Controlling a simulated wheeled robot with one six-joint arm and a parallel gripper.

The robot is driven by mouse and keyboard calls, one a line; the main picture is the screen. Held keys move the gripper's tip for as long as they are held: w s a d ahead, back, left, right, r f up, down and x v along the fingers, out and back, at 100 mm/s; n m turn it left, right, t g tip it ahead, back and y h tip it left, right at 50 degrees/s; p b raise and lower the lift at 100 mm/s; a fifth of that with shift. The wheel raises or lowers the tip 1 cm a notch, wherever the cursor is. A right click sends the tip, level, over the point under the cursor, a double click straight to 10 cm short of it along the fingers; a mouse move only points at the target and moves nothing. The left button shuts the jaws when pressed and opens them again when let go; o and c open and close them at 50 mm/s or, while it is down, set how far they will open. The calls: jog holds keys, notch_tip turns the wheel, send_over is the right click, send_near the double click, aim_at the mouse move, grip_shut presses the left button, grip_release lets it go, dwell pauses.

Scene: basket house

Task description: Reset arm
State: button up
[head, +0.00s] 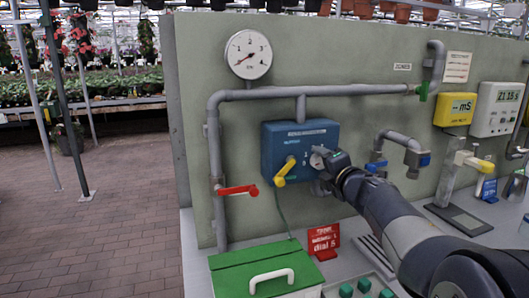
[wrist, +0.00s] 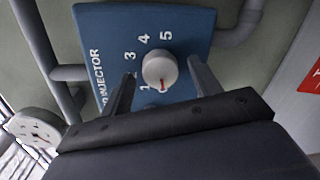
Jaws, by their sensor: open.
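My gripper (head: 326,163) is at the front of a blue injector box (head: 285,136) on the grey-green wall panel. In the wrist view, my gripper (wrist: 160,76) is open, with one finger on each side of a round grey-white dial (wrist: 158,66). The dial stands between the fingers, and I cannot tell whether either finger touches it. Its red mark points toward the bottom of the picture, and numbers around it include 1, 3, 4 and 5. In the head view the dial (head: 317,159) is partly covered by my gripper.
A yellow lever (head: 284,172) sits just left of the dial. A red-handled valve (head: 237,190), grey pipes (head: 300,92) and a tap (head: 405,145) surround the box. Below stand a red sign (head: 324,240) reading "dial 5" and a green box (head: 262,265) with a white handle.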

jog(key=f+v, duration=0.1)
jog(key=v, duration=1)
jog(key=x, duration=0.7)
jog(key=r+x, duration=0.1)
jog(key=x, duration=0.3)
jog(key=shift+w, duration=0.15)
jog(key=m+y+p, duration=0.1)
jog(key=m+p, duration=0.2)
jog(key=m, duration=0.3)
jog(key=m+p, duration=0.4)
jog(key=m, duration=0.3)
jog(key=m+y+p, duration=0.1)
jog(key=m+p, duration=0.3)
jog(key=m, duration=0.2)
jog(key=shift+d+f+m+y, duration=0.2)
jog(key=shift+m+y, duration=0.1)
jog(key=shift+m, duration=0.1)
jog(key=shift+r, duration=0.1)
